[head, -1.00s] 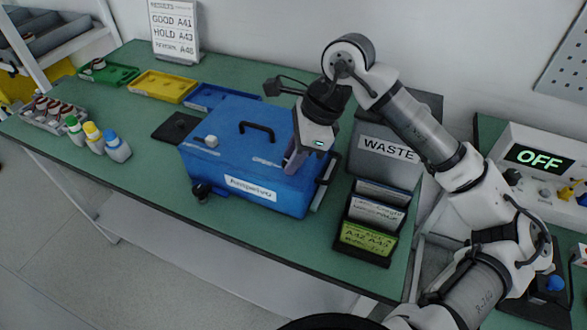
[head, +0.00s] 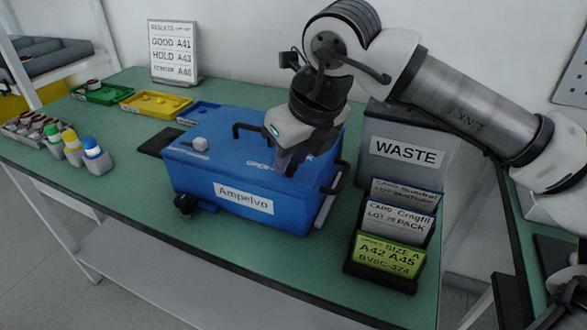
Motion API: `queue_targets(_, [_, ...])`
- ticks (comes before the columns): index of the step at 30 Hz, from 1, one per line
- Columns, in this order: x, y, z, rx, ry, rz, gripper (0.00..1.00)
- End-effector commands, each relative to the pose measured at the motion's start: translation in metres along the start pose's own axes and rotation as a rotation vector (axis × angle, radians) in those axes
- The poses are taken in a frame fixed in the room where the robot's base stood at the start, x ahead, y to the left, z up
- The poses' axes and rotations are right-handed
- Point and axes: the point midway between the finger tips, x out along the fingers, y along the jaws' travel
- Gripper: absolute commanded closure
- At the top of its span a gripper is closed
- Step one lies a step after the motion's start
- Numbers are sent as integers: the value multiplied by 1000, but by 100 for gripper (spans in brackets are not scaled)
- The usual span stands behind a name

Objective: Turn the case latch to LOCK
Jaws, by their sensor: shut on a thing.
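The blue case (head: 190,180) stands on the green bench, its lid closed and a white label reading "Ampelvo" on its front. My gripper (head: 287,168) reaches down onto the right part of the lid. It is shut on the case latch, which the fingers mostly hide. Lettering that looks like "OPEN" (head: 259,165) shows left of the fingers. The lettering to their right is mostly covered, so I cannot read the latch's exact angle.
The WASTE bin (head: 405,130) and card holder (head: 385,275) stand close on the right. Bottles (head: 73,147) and coloured trays (head: 155,103) are at left.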

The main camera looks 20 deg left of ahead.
Motion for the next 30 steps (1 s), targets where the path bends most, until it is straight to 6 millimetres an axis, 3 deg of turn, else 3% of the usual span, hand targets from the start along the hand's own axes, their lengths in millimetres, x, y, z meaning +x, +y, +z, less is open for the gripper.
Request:
queue_targets(13, [1,2,0,251,1,-105,96])
queue_targets(30, [0,3,0,305,2,-125,96])
